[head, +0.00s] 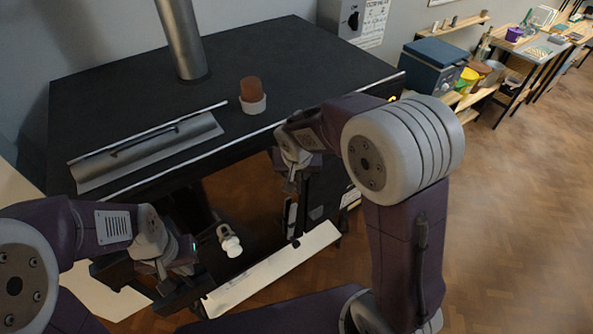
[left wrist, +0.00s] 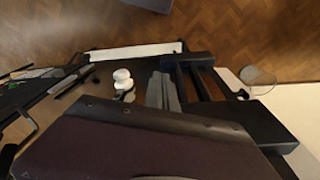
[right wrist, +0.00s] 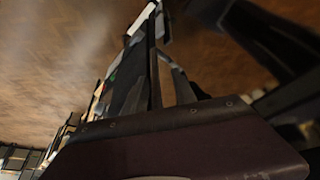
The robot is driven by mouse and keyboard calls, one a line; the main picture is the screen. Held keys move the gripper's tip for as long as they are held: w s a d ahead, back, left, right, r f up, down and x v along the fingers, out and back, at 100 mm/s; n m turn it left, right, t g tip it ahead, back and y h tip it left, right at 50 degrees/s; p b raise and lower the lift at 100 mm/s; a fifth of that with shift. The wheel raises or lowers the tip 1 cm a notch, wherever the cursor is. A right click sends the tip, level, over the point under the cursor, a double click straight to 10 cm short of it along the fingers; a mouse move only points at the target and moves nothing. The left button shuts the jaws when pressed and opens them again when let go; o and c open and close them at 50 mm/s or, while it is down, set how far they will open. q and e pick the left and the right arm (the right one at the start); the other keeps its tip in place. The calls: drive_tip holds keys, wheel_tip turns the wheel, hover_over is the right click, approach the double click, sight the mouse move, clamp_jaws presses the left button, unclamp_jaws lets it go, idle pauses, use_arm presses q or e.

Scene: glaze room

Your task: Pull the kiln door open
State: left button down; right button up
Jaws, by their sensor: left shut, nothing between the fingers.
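The kiln seems to be the large black body (head: 330,70) with a dark top. Its front is mostly below the top's edge and behind my arms, so I cannot tell how far its door stands open. My right gripper (head: 292,185) is low in front of it, close to a dark upright bar (right wrist: 154,60); whether the fingers hold that bar is unclear. My left gripper (head: 165,275) is lower left, shut and empty; its grey fingers show in the left wrist view (left wrist: 162,92), beside a white rounded piece (left wrist: 122,78).
A reddish cup in a white holder (head: 253,98) and a silver plate with a bar (head: 150,150) are on the black top, by a grey pipe (head: 182,40). A pale strip (head: 270,270) lies below my grippers. Wooden floor (head: 500,210) is clear at right.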

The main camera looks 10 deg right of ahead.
drive_tip(key=shift+w+f, duration=0.1)
drive_tip(key=shift+f, duration=0.25)
drive_tip(key=shift+s+d, duration=0.25)
drive_tip(key=shift+s, duration=0.2)
drive_tip(key=shift+w+a, duration=0.1)
drive_tip(key=shift+w, duration=0.05)
clamp_jaws()
drive_tip(key=shift+r, duration=0.1)
idle(0.5)
